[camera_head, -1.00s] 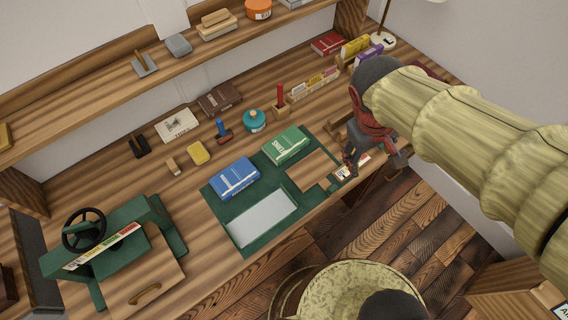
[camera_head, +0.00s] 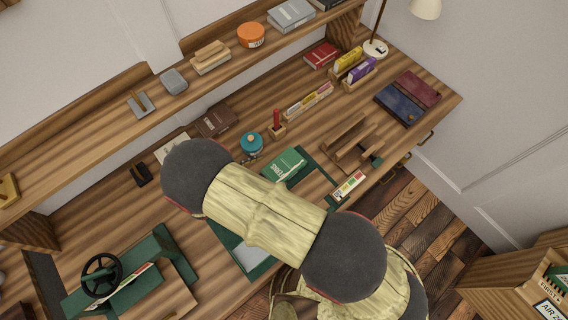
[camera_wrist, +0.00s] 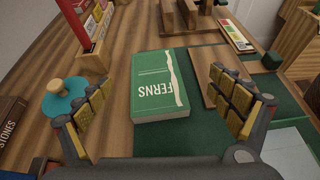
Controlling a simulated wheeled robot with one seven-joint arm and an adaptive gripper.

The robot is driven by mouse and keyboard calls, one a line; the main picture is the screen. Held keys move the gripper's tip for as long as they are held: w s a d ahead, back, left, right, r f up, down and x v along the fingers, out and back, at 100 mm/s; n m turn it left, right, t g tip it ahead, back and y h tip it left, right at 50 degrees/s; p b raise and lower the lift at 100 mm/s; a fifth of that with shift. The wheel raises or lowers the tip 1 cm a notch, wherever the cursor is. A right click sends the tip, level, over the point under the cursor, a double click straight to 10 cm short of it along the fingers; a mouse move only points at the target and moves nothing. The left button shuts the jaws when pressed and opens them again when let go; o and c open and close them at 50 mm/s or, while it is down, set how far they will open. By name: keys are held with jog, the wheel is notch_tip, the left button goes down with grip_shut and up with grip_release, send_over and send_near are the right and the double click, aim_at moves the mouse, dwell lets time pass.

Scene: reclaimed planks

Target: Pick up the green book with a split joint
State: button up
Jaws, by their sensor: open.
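The green book (camera_head: 283,164) lies flat on the dark green desk mat (camera_head: 316,174).
A teal jar (camera_wrist: 65,102) and a wooden block with a red stick (camera_head: 277,125) stand near the book. A thin wooden board (camera_wrist: 213,70) lies right beside it, and a colored strip (camera_head: 349,186) lies farther right. A brown book (camera_head: 215,119) lies behind. A shelf (camera_head: 110,108) runs above.

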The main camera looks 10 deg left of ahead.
aim_at(282, 167)
jog(key=shift+s+a+f+n+t, duration=0.25)
jog(key=shift+s+f+n, duration=0.1)
jog(key=shift+f, duration=0.1)
jog(key=shift+s+a+f+n+t, duration=0.25)
jog(key=shift+f+n, duration=0.1)
jog(key=shift+f, duration=0.1)
jog(key=shift+w+d+f, duration=0.15)
jog(key=shift+w+f, duration=0.05)
jog(key=shift+f, duration=0.05)
jog(key=shift+a+f+x, duration=0.15)
jog(key=shift+x, duration=1.65)
jog(key=shift+a+f+x, duration=0.15)
jog(key=shift+x, duration=1.65)
jog(key=c, duration=1.4)
jog(key=shift+r, duration=0.1)
